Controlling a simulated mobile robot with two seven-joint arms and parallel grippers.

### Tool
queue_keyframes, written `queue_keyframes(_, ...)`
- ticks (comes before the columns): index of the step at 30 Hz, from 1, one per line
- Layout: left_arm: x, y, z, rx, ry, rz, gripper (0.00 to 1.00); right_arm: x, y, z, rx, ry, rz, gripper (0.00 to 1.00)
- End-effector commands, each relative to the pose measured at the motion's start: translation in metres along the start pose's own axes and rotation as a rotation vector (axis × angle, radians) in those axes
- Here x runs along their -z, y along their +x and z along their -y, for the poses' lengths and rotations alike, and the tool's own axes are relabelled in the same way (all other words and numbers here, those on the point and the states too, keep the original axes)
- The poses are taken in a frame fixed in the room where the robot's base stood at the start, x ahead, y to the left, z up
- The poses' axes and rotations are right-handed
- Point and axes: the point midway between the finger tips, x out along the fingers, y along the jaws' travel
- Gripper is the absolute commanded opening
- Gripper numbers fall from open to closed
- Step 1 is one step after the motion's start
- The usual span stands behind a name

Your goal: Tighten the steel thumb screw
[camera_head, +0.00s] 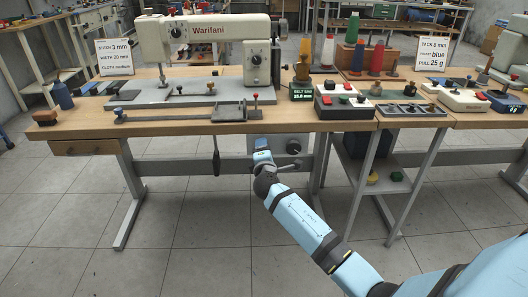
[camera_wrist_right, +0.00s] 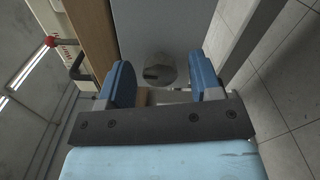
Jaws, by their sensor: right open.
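A grey metal round knob (camera_wrist_right: 160,68) with a dark notch, likely the steel thumb screw, sits on a grey panel in the right wrist view. My right gripper (camera_wrist_right: 164,84) is open, with one blue finger on each side below the knob. I cannot tell whether the fingers touch it. In the head view my right gripper (camera_head: 262,156) is under the front edge of the sewing table, left of a dark round knob (camera_head: 293,147) on the grey under-table structure. I cannot tell if this is the same knob. My left gripper is not in view.
The wooden sewing table (camera_head: 75,126) carries a sewing machine (camera_head: 205,29) and a red-knobbed lever (camera_head: 255,97). A dark lever (camera_head: 216,160) hangs under the table, left of my right gripper. The grey leg (camera_head: 135,185) stands further left. The floor in front is clear.

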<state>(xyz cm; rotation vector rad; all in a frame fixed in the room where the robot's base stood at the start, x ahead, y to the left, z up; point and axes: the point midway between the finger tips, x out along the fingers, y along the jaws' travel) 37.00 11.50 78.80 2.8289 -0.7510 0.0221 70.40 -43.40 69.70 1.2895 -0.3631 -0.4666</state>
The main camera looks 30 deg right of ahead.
Motion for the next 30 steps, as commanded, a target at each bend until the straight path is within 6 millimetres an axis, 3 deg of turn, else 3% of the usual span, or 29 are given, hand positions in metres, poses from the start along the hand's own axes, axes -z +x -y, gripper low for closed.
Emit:
queue_keyframes(7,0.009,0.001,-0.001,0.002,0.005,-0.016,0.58,0.000,-0.021,-0.001,0.002,0.000,-0.002,0.58)
queue_keyframes(21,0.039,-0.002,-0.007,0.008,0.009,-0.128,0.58,0.000,-0.120,-0.001,0.002,0.000,-0.001,0.58)
queue_keyframes(30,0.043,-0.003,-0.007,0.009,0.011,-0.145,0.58,0.000,-0.139,0.000,0.000,0.001,0.000,0.58)
